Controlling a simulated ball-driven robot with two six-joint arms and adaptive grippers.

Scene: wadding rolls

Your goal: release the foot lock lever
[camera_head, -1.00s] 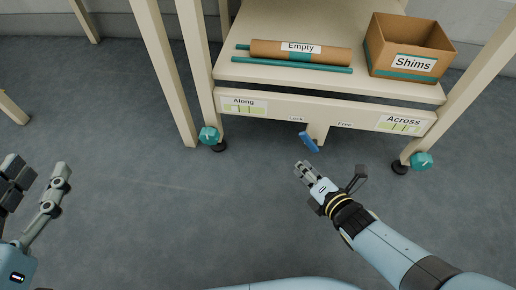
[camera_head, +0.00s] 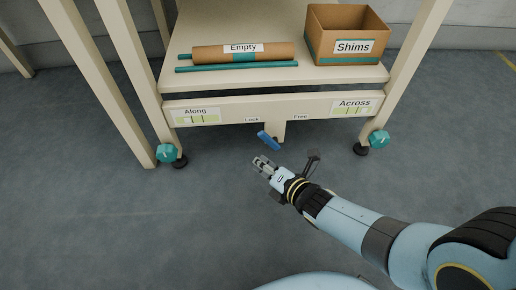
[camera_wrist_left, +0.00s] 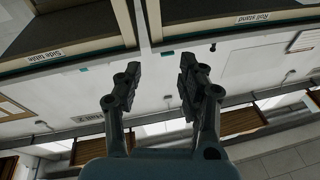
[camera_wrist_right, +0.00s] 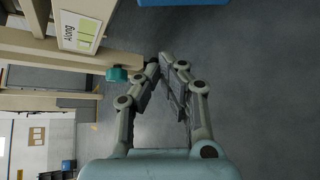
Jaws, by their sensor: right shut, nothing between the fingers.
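The blue foot lock lever (camera_head: 268,141) hangs at the front of the stand's lower rail, between the "Lock" label (camera_head: 251,120) and the "Free" label (camera_head: 300,117). It is tilted, its upper end on the Lock side. My right gripper (camera_head: 263,162) is shut and empty, just below and in front of the lever, with a small gap seeming to show. In the right wrist view its fingertips (camera_wrist_right: 167,62) are together, and a blue edge, likely the lever (camera_wrist_right: 185,2), shows at the top. My left gripper (camera_wrist_left: 160,72) is open and empty, seen only in its wrist view.
The stand's shelf (camera_head: 215,35) holds an "Empty" roll (camera_head: 215,54), a teal rod (camera_head: 236,67) and a "Shims" box (camera_head: 345,35). Teal knobs (camera_head: 167,152) (camera_head: 379,139) sit by the feet. The floor (camera_head: 130,220) in front is clear.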

